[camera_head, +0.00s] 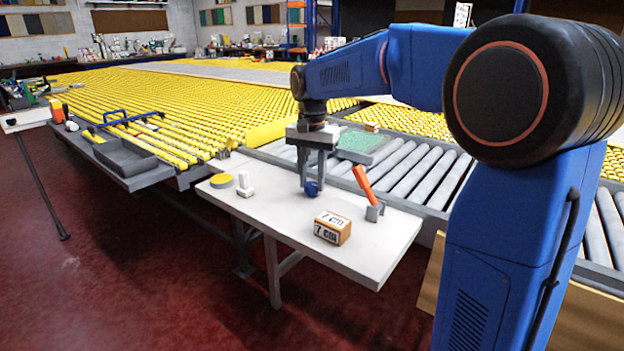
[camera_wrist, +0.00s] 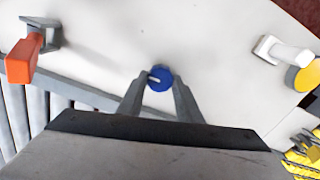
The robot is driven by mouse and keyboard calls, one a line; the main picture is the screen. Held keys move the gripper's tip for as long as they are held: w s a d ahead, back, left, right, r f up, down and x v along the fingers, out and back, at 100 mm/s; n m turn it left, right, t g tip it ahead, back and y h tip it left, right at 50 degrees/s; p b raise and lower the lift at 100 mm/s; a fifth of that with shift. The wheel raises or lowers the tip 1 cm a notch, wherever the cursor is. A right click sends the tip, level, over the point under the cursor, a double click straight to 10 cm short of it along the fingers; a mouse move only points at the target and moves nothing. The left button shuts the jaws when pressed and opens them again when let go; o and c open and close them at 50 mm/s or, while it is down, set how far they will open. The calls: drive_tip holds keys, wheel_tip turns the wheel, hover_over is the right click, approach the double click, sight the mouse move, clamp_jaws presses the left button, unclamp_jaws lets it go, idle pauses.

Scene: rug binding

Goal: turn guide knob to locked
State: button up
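The guide knob (camera_head: 312,188) is a small blue disc on the white table. In the wrist view the knob (camera_wrist: 161,84) shows a pale pointer line running from its middle to the left. My gripper (camera_head: 311,183) points straight down over it. In the wrist view my gripper (camera_wrist: 160,80) has one finger on each side of the knob, very close to its edge. I cannot tell whether the fingers touch it. No locked or unlocked marking is readable.
An orange-handled lever (camera_head: 363,185) stands right of the knob. A box marked "7 cm" (camera_head: 332,227) sits in front. A white block (camera_head: 244,186) and a yellow disc (camera_head: 221,181) lie to the left. A roller conveyor (camera_head: 415,172) runs behind the table (camera_head: 385,250).

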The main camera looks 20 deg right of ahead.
drive_tip(key=shift+n, duration=0.3)
drive_tip(key=n, duration=0.6)
drive_tip(key=shift+n, duration=0.3)
drive_tip(key=n, duration=1.1)
drive_tip(key=shift+n, duration=0.3)
drive_tip(key=n, duration=0.5)
drive_tip(key=shift+r, duration=0.1)
drive_tip(key=o, duration=1)
drive_tip(key=shift+o, duration=0.2)
